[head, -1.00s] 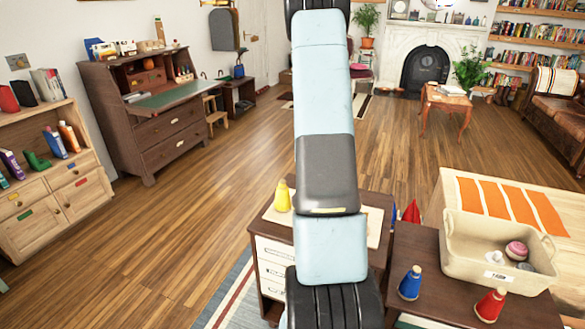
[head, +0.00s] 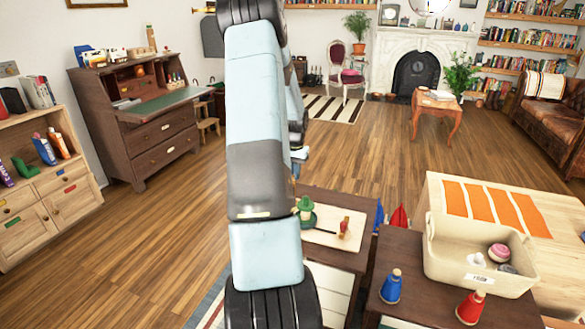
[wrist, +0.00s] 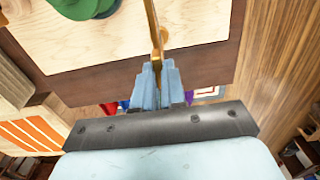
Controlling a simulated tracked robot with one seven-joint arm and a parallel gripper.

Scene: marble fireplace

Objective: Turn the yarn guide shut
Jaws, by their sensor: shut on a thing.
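My gripper (wrist: 157,72) is shut on a thin brass-coloured bar in the wrist view, which I take to be the yarn guide (wrist: 153,28). The bar runs up from between the blue fingertips over a pale wooden board (wrist: 200,20); its far end is out of frame. A green rounded thing (wrist: 88,8) lies on the board at the upper left, partly cut off. In the head view, the gripper (head: 297,168) shows beside my arm, small and partly hidden; the guide cannot be made out there. The green piece (head: 306,205) stands on the board.
A small red-and-yellow piece (head: 343,227) stands on the board. A dark desk (head: 135,125) stands left. Open wooden floor lies beyond the board.

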